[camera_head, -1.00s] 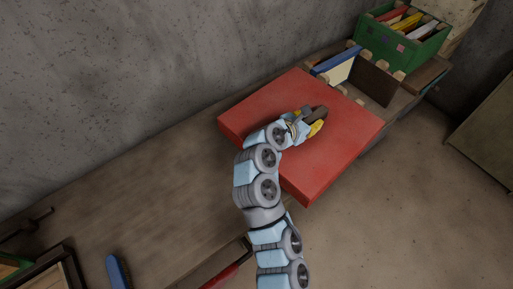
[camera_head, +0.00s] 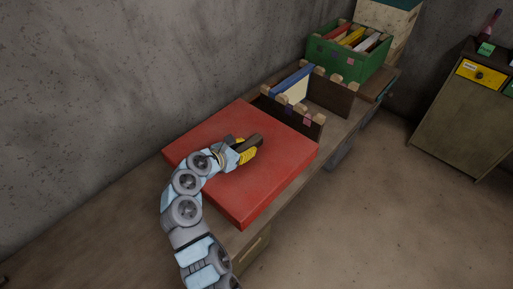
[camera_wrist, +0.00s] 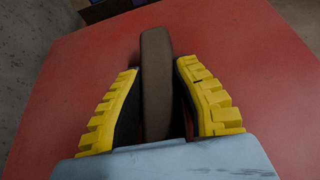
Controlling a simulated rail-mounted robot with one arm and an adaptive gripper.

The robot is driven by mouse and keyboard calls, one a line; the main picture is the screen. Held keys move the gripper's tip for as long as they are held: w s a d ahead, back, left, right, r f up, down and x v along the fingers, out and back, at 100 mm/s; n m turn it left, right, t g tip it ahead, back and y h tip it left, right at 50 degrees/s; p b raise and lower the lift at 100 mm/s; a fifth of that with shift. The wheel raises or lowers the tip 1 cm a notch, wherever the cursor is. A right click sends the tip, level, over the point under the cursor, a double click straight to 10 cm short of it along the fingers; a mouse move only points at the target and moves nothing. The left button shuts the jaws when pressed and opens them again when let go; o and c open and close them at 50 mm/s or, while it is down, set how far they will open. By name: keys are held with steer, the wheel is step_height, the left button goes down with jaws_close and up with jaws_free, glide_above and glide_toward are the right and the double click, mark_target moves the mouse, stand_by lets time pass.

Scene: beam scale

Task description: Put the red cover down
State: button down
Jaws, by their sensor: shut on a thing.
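The red cover (camera_head: 270,175) is a wide, flat slab-like lid with a dark brown handle (camera_head: 255,141) on top. In the head view it lies level over the wooden bench, its near corner reaching the bench's front edge. I cannot tell whether its underside touches the bench. My gripper (camera_head: 246,150) is shut on the handle near the cover's middle. In the wrist view the yellow-padded fingers (camera_wrist: 158,68) stand on both sides of the handle (camera_wrist: 156,90), with the red surface (camera_wrist: 60,110) filling most of the picture.
A dark wooden open box (camera_head: 330,96) with notched walls and blue and cream panels stands just beyond the cover. A green crate (camera_head: 345,65) of coloured folders is farther back. A grey wall runs along the left, bare floor lies right, and a cabinet (camera_head: 465,115) stands far right.

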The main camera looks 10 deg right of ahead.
steer(key=a+f, duration=0.1)
steer(key=w+a+f, duration=0.1)
steer(key=a+f, duration=0.1)
steer(key=w+a+f+b, duration=0.1)
steer(key=f, duration=0.1)
steer(key=shift+a, duration=0.4)
steer(key=shift+w+a+f+b, duration=0.1)
steer(key=shift+a+f+b, duration=0.1)
steer(key=shift+f, duration=0.55)
steer(key=shift+w+a+f+b, duration=0.15)
steer(key=shift+a+f, duration=0.1)
steer(key=shift+f, duration=0.5)
steer(key=shift+w+a+f+b, duration=0.1)
steer(key=shift+a+f+b, duration=0.1)
steer(key=shift+f, duration=0.55)
steer(key=c, duration=0.9)
jaws_free()
steer(key=shift+f, duration=0.1)
steer(key=shift+s+a, duration=0.1)
steer(key=shift+a, duration=0.05)
